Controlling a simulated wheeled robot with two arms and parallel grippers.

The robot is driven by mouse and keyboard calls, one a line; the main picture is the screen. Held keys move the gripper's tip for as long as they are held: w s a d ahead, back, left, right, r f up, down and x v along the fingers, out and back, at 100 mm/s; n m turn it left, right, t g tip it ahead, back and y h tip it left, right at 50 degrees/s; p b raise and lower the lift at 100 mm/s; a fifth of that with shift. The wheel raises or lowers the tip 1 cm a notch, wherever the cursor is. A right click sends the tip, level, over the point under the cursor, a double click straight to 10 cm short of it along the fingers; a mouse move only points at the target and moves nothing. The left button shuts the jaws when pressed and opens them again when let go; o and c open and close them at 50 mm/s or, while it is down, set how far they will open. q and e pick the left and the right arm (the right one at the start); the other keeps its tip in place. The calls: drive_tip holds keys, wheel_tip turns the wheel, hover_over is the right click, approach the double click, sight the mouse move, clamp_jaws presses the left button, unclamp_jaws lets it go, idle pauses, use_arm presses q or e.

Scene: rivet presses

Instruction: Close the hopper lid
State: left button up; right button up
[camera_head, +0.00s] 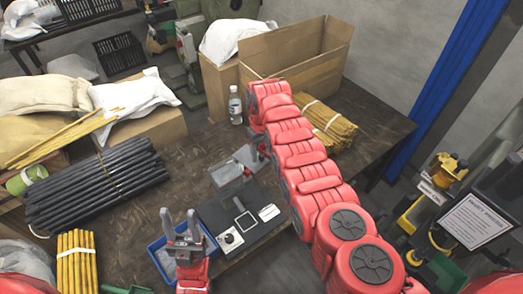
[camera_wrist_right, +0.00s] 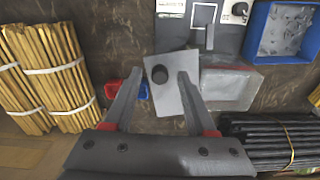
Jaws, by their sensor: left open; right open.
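The hopper (camera_head: 228,173) is a pale translucent bin at the back of the dark press (camera_head: 238,222) on the table. It also shows in the right wrist view (camera_wrist_right: 232,90). In the head view my red right arm mostly hides that gripper. My left gripper (camera_head: 180,218) is open and empty, over the blue tray.
The blue tray (camera_head: 157,257) holds grey parts beside the press. Dark rods (camera_head: 95,185) lie to the left, and bundled yellow sticks (camera_head: 330,125) lie behind my right arm. A bottle (camera_head: 235,106) and a cardboard box (camera_head: 300,50) stand at the back.

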drive_tip(key=shift+f, duration=0.1)
clamp_jaws()
idle(0.3)
idle(1.1)
